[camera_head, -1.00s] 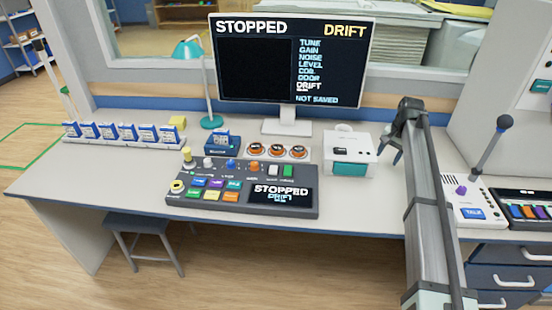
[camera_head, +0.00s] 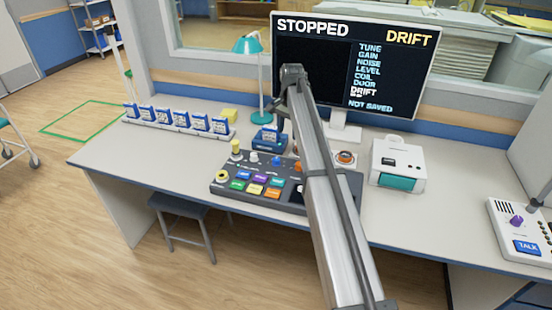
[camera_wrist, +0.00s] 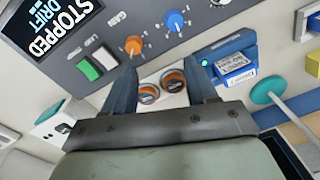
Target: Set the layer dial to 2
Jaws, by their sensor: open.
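The grey console (camera_head: 225,190) on the desk carries a row of knobs: yellow (camera_head: 236,147), white (camera_head: 254,156), blue (camera_head: 276,160) and orange (camera_head: 298,167). I cannot read which is labelled as the layer dial. In the wrist view the blue dial (camera_wrist: 176,20) has white scale marks around it, and the orange knob (camera_wrist: 133,45) is beside it; I cannot read their settings. My gripper (camera_wrist: 163,66) is open and empty, its fingers apart above the desk behind the console. Two orange-ringed round parts (camera_wrist: 148,92) show between the fingers. My arm covers the console's right part in the head view.
The monitor (camera_head: 345,65) reads STOPPED and DRIFT. A blue box (camera_head: 267,139) and a teal lamp (camera_head: 247,44) stand behind the console. A white box (camera_head: 400,160) is to the right. A rack of blue cards (camera_head: 180,126) is at left.

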